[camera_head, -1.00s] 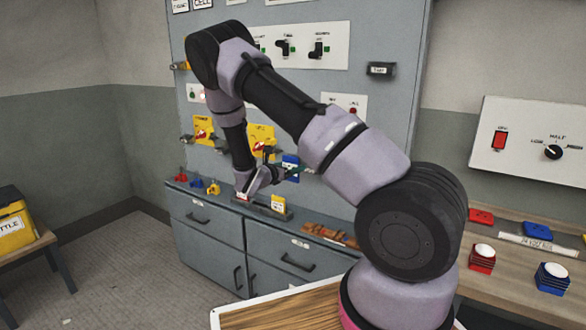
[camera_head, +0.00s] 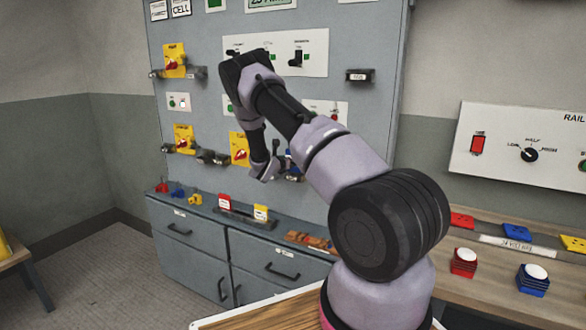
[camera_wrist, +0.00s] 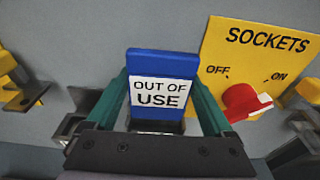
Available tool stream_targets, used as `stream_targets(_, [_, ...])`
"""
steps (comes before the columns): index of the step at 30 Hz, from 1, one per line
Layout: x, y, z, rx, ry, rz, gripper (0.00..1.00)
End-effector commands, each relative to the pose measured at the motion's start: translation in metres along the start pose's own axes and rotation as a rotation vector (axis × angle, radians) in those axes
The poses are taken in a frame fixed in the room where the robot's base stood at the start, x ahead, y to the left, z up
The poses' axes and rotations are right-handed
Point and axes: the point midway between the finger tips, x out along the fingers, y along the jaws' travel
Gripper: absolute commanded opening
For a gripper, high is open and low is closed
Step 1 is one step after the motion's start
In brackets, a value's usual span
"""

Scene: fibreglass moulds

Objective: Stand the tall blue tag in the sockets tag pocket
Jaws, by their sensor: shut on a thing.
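My gripper (camera_wrist: 164,90) is shut on the tall blue tag (camera_wrist: 162,62), with one green finger at each side. The tag's white label reads OUT OF USE and faces the wrist camera upright. The yellow SOCKETS plate (camera_wrist: 225,55) is behind and to the right, with a red switch handle (camera_wrist: 240,101). A dark pocket-like holder (camera_wrist: 75,125) shows left of the tag, partly hidden by my gripper. In the head view my gripper (camera_head: 264,168) is in front of the board by the yellow plate (camera_head: 238,148); I cannot make out the tag there.
A rack (camera_head: 245,219) on the cabinet top holds a red tag (camera_head: 224,201) and a yellow tag (camera_head: 260,212). Small padlock-like red, blue and yellow items (camera_head: 178,192) stand left of it. Another holder (camera_wrist: 290,155) sits at the wrist view's right edge. Other holders project from the board.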

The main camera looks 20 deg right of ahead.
Motion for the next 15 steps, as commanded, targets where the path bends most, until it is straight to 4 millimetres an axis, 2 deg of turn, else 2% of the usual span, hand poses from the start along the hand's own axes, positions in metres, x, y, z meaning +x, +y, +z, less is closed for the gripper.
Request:
stream_targets(9, [0.006,0.0,-0.034,-0.001,0.001,0.0,0.34])
stream_targets(15, [0.006,0.0,-0.035,0.0,0.001,0.001,0.34])
